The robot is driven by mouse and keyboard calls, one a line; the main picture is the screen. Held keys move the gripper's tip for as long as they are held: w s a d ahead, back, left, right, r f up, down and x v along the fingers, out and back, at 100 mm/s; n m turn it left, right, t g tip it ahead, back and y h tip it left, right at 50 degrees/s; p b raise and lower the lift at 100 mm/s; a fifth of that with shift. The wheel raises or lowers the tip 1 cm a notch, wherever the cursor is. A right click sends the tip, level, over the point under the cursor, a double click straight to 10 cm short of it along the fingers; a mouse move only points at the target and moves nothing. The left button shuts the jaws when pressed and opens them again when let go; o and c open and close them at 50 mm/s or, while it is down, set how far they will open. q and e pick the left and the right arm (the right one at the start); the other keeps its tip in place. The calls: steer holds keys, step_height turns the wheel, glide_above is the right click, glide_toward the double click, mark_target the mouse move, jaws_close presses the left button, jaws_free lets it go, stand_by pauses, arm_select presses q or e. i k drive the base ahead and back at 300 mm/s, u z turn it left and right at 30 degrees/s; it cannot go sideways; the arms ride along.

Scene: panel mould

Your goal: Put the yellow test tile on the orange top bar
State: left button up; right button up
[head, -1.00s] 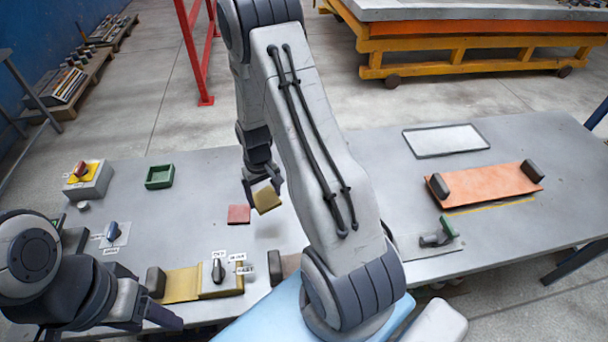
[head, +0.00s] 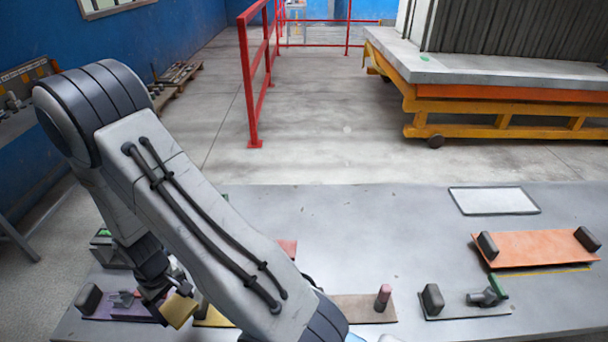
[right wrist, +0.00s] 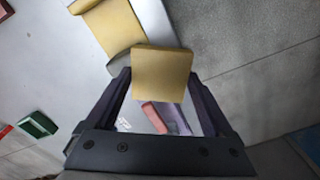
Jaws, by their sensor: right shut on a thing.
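My right gripper (head: 166,296) is shut on the yellow test tile (head: 179,310), a small flat square, at the front left of the table. In the right wrist view the tile (right wrist: 162,76) sits between the two fingertips. The tile is in the air over the front row of boards; its height is hard to tell. The orange bar (head: 535,246) is a flat orange board at the right of the table, with a dark block at each end and its middle bare. My left gripper is out of view.
A white panel (head: 493,200) lies behind the orange bar. The table's middle is clear. A yellow-orange cart (head: 480,118) stands beyond.

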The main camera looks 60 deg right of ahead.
mark_target(536, 246)
steer(key=u, duration=0.4)
steer(key=k, duration=1.65)
steer(key=z, duration=1.9)
steer(key=i, duration=0.5)
steer(key=z, duration=0.05)
